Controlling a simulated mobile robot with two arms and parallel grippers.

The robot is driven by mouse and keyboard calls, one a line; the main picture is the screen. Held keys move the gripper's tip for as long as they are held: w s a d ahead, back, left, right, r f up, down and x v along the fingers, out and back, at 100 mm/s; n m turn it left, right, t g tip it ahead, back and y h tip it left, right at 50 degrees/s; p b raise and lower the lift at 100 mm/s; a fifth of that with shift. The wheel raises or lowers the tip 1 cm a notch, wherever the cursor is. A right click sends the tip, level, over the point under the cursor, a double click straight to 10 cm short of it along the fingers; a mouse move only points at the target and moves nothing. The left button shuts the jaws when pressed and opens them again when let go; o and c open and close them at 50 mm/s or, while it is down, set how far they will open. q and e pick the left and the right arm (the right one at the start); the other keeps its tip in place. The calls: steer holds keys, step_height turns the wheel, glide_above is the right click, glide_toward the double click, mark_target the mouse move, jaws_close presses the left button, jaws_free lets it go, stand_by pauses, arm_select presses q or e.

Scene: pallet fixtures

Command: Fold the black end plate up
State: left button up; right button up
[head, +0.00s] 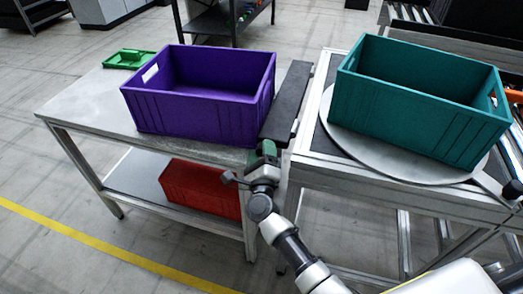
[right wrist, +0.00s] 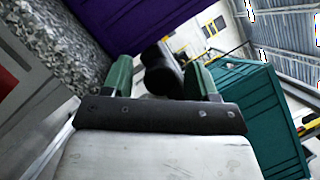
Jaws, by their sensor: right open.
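The black end plate (head: 288,103) is a long dark bar along the right edge of the left metal table (head: 85,105), beside the purple crate (head: 195,112). Its broad face shows from above, and it looks roughly flat. My right gripper (head: 266,150) is at the near end of the plate, by the table's front right corner. In the right wrist view its green fingers are apart, with a dark rounded piece (right wrist: 160,72) between or just beyond them, likely the plate's end. I cannot tell whether they touch it. My left gripper is out of view.
A teal crate (head: 420,110) stands on a round grey turntable (head: 350,150) on the right table, across a narrow gap. A red crate (head: 200,187) is on the lower shelf. A small green tray (head: 128,59) lies at the table's back left.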

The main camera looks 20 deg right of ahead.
steer(key=shift+w, duration=0.1)
jaws_close()
stand_by(0.3)
steer(key=shift+d, duration=0.1)
